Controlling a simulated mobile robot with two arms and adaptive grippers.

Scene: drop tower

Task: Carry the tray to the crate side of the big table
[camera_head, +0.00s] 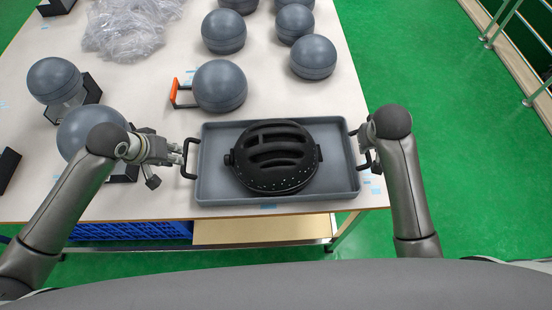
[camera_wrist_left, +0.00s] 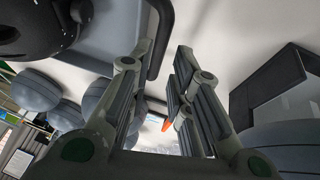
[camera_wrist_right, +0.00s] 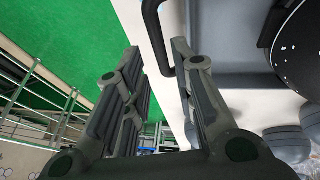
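The grey tray (camera_head: 213,178) rests on the big table (camera_head: 140,205) near its front edge. A black slotted helmet (camera_head: 275,179) lies in it. The tray has a black handle at each end. My left gripper (camera_head: 181,152) is open at the left handle (camera_head: 190,160), and the left wrist view shows that handle (camera_wrist_left: 158,45) between the fingertips. My right gripper (camera_head: 367,150) is open at the right handle, and the right wrist view shows that handle (camera_wrist_right: 151,25) between the fingertips. Neither gripper is closed on its handle.
Several grey balls, one of them (camera_head: 220,88) just behind the tray, stand on the table. Another ball (camera_head: 75,130) is close to my left arm. Clear plastic wrap (camera_head: 125,30) lies at the back left. A blue crate (camera_head: 130,231) is under the table. Green floor (camera_head: 430,80) is clear at right.

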